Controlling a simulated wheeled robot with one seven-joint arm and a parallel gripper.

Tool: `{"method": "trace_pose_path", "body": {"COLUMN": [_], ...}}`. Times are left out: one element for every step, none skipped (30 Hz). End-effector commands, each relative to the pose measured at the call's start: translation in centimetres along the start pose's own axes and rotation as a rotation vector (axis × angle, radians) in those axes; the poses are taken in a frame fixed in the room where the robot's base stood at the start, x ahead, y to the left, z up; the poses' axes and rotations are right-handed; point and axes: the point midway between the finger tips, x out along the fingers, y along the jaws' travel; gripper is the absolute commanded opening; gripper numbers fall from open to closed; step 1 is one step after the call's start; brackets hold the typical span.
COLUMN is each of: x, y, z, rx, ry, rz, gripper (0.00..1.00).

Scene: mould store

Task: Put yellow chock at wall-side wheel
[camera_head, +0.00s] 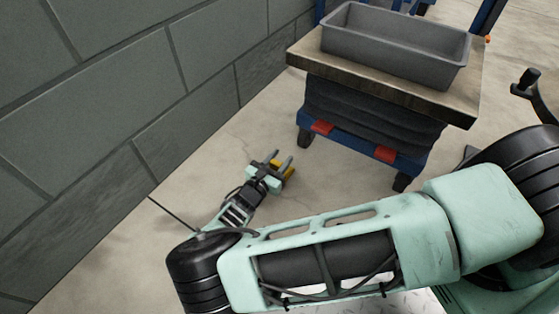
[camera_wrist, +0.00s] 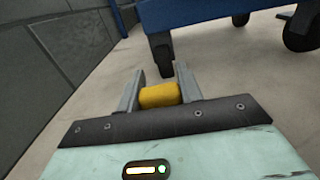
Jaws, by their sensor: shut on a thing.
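My gripper (camera_head: 276,161) is low over the floor, left of and in front of the blue lift cart (camera_head: 340,136). It is shut on the yellow chock (camera_wrist: 159,95), which sits between the two grey fingers in the wrist view. Part of the chock also shows beside the fingers in the head view (camera_head: 288,172). The wall-side wheel (camera_head: 304,138) is the dark caster under the cart's left corner. In the wrist view this wheel (camera_wrist: 163,62) is just beyond the chock, with a gap that I cannot measure.
A block wall (camera_head: 150,75) runs along the left. The cart has a wooden top with a grey tray (camera_head: 395,62) on it. Another caster (camera_head: 401,182) stands at its near right corner. The concrete floor (camera_head: 215,155) between wall and cart is clear.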

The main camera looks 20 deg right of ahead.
Motion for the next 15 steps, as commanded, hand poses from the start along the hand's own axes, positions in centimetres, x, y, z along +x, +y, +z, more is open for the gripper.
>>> {"method": "trace_pose_path", "body": {"x": [0.01,0.02,0.02,0.02,0.0,0.0,0.01,0.0,0.01,0.0,0.0,0.0,0.0,0.0,0.0], "y": [0.0,-0.01,-0.01,-0.01,-0.01,-0.01,-0.01,-0.01,-0.02,-0.01,-0.01,-0.01,-0.01,-0.01,-0.01], "z": [-0.07,-0.18,-0.33,-0.42,-0.33,-0.31,-0.31,-0.31,-0.31,-0.31,-0.31,-0.31,-0.31,-0.29,-0.2], "rx": [0.0,0.0,0.0,0.0,0.0,0.0,0.0,0.0,0.0,0.0,0.0,0.0,0.0,0.0,0.0], "ry": [-0.001,-0.001,-0.001,-0.001,0.0,0.0,0.0,0.0,0.0,0.0,0.0,0.0,0.0,0.0,0.0], "rz": [0.0,0.0,-0.001,-0.001,0.0,0.0,0.0,0.0,0.0,0.0,0.0,0.0,0.0,0.0,0.0], "gripper": [0.0,0.0,0.0,0.0,0.44,0.56,0.58,0.58,0.58,0.58,0.58,0.58,0.58,0.58,0.58]}}
